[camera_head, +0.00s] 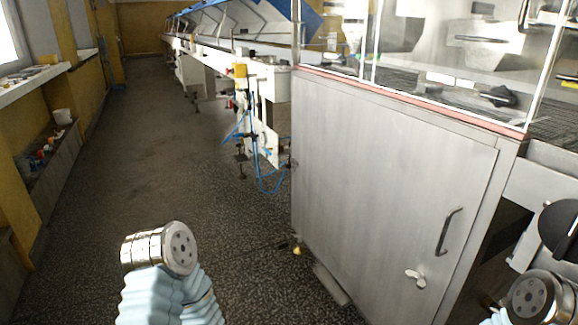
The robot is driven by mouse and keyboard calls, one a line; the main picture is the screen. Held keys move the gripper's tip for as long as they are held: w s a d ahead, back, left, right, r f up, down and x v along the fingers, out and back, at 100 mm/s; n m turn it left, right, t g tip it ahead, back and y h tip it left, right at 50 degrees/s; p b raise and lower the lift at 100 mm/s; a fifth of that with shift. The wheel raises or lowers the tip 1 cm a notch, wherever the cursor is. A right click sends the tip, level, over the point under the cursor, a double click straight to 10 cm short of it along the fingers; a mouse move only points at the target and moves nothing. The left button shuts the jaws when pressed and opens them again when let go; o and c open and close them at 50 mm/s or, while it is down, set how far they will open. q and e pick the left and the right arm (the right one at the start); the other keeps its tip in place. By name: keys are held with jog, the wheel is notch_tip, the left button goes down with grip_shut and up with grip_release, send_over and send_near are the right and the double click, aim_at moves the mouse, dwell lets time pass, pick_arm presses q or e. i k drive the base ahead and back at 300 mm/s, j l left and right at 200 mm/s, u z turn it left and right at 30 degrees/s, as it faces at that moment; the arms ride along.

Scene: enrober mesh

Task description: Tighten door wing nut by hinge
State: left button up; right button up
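A grey metal cabinet door (375,190) fills the right half of the head view and looks closed. A pale wing nut (415,278) sits low on its right side, below a dark curved handle (448,231). I cannot make out a hinge or tell how tight the wing nut is. My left arm comes up from the bottom, left of the cabinet and well apart from the door, with a round metal end. Part of my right arm, also with a round metal end, shows at the bottom right corner, right of the wing nut. No gripper fingers show on either arm.
A clear-walled housing (450,50) with a reddish lower edge (420,102) tops the cabinet. A black round part (560,228) stands at the right edge. Blue hoses (268,180) hang left of the cabinet. The speckled floor (130,150) on the left is mostly free.

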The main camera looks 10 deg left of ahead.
aim_at(295, 164)
jog(key=i+j, duration=0.2)
jog(key=j, duration=0.15)
jog(key=i+j+z, duration=0.1)
jog(key=j, duration=0.25)
jog(key=i+j+z, duration=0.1)
jog(key=i+j, duration=0.15)
jog(key=j, duration=0.15)
jog(key=i+j, duration=0.2)
jog(key=j, duration=0.15)
jog(key=i+j+z, duration=0.1)
jog(key=j, duration=0.3)
